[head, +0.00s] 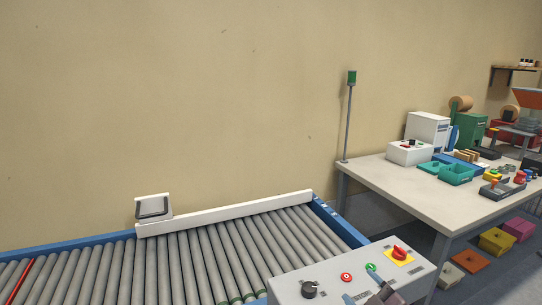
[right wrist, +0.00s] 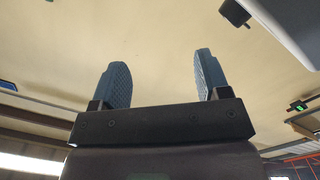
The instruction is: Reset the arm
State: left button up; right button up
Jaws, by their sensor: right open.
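My right gripper (head: 361,284) shows at the bottom edge of the head view, in front of the grey control panel. Only its finger ends show there; the rest is cut off by the frame. In the right wrist view my right gripper (right wrist: 161,66) has its two blue ridged fingers wide apart. Nothing is between them, only a plain beige surface behind. My left gripper is in neither view.
A roller conveyor (head: 190,265) runs along the wall. The control panel (head: 330,275) with a red knob stands at its front right. A table (head: 400,190) with bins and boxes stands at the right, with colored bins (head: 497,240) below. A pole (head: 348,120) with a green light stands behind.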

jog(key=s+d+f+m+g+h, duration=0.2)
jog(key=s+f+m, duration=0.3)
jog(key=s+f, duration=0.5)
jog(key=s+d+f+m+g+h, duration=0.3)
jog(key=s+f, duration=0.7)
jog(key=s, duration=0.6)
jog(key=d+m+h, duration=0.1)
jog(key=d+m, duration=0.1)
jog(key=m, duration=0.1)
jog(key=shift+s+d+f+g, duration=0.15)
jog(key=shift+f+g, duration=0.15)
jog(key=shift+f, duration=0.05)
